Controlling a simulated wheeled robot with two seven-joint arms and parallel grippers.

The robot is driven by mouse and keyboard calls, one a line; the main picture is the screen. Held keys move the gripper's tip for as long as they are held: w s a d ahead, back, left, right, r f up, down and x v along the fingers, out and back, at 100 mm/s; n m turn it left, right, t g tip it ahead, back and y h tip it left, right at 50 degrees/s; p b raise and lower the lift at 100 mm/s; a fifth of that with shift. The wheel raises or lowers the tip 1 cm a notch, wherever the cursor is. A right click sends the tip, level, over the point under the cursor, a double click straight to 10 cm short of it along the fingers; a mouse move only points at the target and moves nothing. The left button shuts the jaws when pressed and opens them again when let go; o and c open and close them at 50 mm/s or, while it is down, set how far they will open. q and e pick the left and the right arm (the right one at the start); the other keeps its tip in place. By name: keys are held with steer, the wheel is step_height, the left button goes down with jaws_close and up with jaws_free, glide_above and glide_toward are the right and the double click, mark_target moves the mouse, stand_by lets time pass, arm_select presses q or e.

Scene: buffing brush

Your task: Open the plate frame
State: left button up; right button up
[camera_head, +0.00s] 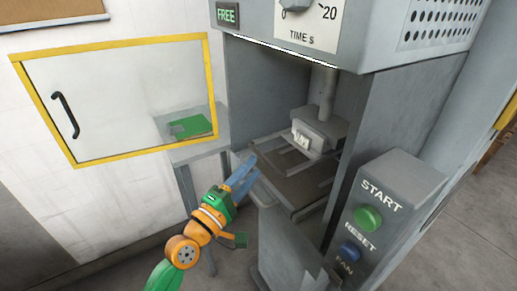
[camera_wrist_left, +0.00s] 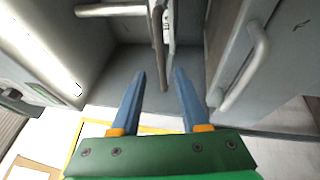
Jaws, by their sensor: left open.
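The plate frame (camera_head: 285,164) is a grey rectangular frame lying in the machine's open bay, over a brown-grey bed, below the press head. My left gripper (camera_head: 254,166) has blue fingers that reach to the frame's left front side. The fingers are apart with nothing held between them. In the left wrist view the open fingers (camera_wrist_left: 160,80) point into the bay, and a thin grey bar runs ahead between them. A grey curved handle (camera_wrist_left: 246,68) stands to their right. I cannot tell whether any finger touches the frame. My right gripper is out of view.
A yellow-edged clear door (camera_head: 120,100) with a black handle is swung out at the left. Behind it, a green item (camera_head: 190,126) lies on a grey side table. The press head (camera_head: 318,130) hangs over the bed. A START button box (camera_head: 385,210) stands at the right.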

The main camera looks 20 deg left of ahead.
mark_target(265, 159)
arm_select(q)
steer(key=x, duration=0.2)
steer(key=d+x, duration=0.1)
steer(key=x, duration=0.2)
steer(key=shift+s+a, duration=0.1)
steer(key=shift+w+a+f, duration=0.1)
steer(key=shift+w+a, duration=0.05)
steer(key=shift+w, duration=0.1)
jaws_close()
stand_by(1.0)
